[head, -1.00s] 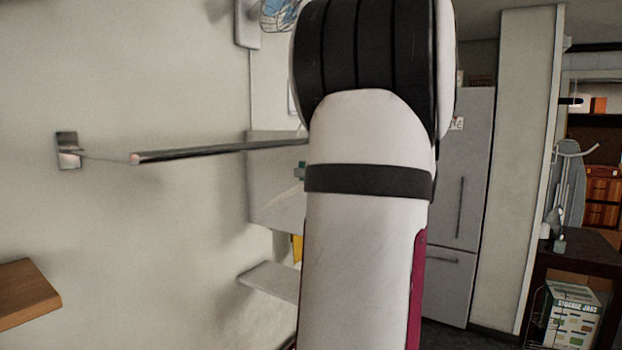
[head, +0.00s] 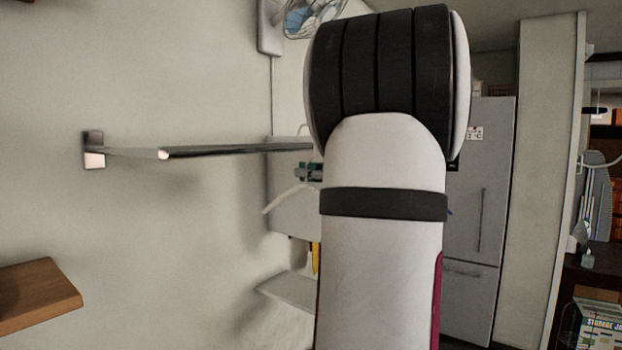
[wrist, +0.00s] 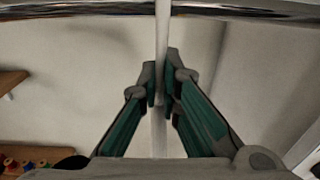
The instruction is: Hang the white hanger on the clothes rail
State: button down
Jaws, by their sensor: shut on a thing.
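The clothes rail (head: 215,151) is a metal bar fixed to the left wall, its far part hidden behind my arm. It crosses the top of the wrist view (wrist: 90,9). The white hanger (head: 280,202) shows partly left of my arm; its sloping side hangs below the rail, and a small curved hook shows just above the rail. My gripper (head: 309,172), with green-lined fingers, is just below the rail. In the wrist view my gripper (wrist: 162,88) is shut on the hanger's white stem (wrist: 162,40), which runs up across the rail. I cannot tell whether the hook rests on the rail.
A wooden shelf (head: 38,296) juts out at the lower left. A white ledge (head: 288,289) is on the wall below the hanger. A fan (head: 310,18) is on the wall above. A fridge (head: 480,190) stands behind, right of my arm.

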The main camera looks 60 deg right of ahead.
jog(key=shift+w+d+b, duration=0.15)
jog(key=shift+w+b, duration=0.35)
jog(key=shift+w, duration=0.8)
jog(key=shift+s+f+b, duration=0.1)
jog(key=shift+f+b, duration=0.5)
jog(key=shift+f, duration=0.8)
jog(key=c, duration=1.7)
grip_release()
jog(key=s, duration=0.4)
jog(key=s+a, duration=0.1)
jog(key=s, duration=0.3)
jog(key=s+a, duration=0.1)
jog(key=s, duration=0.3)
